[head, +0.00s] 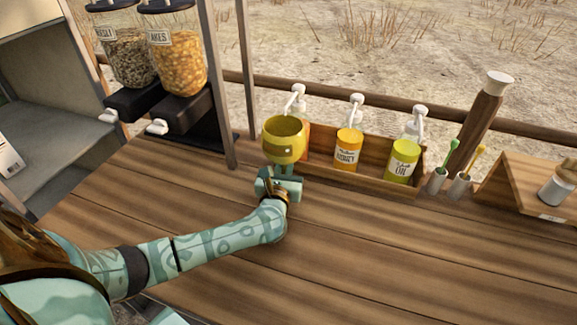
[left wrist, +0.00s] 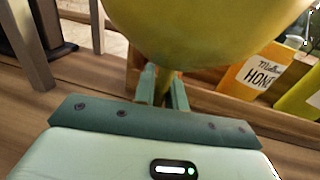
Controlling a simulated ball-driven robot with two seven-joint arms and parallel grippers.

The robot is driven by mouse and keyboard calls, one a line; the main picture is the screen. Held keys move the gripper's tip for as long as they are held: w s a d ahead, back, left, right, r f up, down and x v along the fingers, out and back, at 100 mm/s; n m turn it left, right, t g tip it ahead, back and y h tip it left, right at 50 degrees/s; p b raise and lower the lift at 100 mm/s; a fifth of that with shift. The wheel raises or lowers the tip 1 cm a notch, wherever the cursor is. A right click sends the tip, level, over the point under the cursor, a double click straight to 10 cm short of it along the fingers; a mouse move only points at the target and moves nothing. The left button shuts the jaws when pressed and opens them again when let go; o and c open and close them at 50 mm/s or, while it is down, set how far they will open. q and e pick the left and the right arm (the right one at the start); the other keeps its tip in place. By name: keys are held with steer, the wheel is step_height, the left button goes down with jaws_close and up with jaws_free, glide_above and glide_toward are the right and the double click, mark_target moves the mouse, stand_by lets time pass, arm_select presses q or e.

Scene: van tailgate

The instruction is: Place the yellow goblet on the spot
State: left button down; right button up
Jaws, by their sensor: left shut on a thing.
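The yellow goblet (head: 284,140) is upright in front of the left part of the wooden condiment box. In the left wrist view its bowl (left wrist: 205,30) fills the top, with the stem between my fingers. My left gripper (head: 283,172) is shut on the goblet's stem, just below the bowl; its fingers also show in the left wrist view (left wrist: 163,92). The goblet's foot is hidden, so I cannot tell whether it touches the counter. I see no marked spot in either view. My right gripper is not in view.
The wooden box (head: 335,177) holds a honey bottle (head: 348,152), an oil bottle (head: 403,160) and other pump bottles. Cereal dispensers (head: 178,55) stand at the back left. Small cups with utensils (head: 458,187) stand right of the box. The front and middle counter (head: 400,250) is clear.

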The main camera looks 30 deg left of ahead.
arm_select(q)
steer(key=shift+w+a+f, duration=0.15)
steer(key=c, duration=1.4)
jaws_free()
steer(key=shift+c, duration=0.2)
steer(key=shift+s, duration=0.25)
steer(key=p+v, duration=0.1)
steer(key=v, duration=1)
steer(key=shift+s+d+p, duration=0.25)
steer(key=shift+p, duration=0.15)
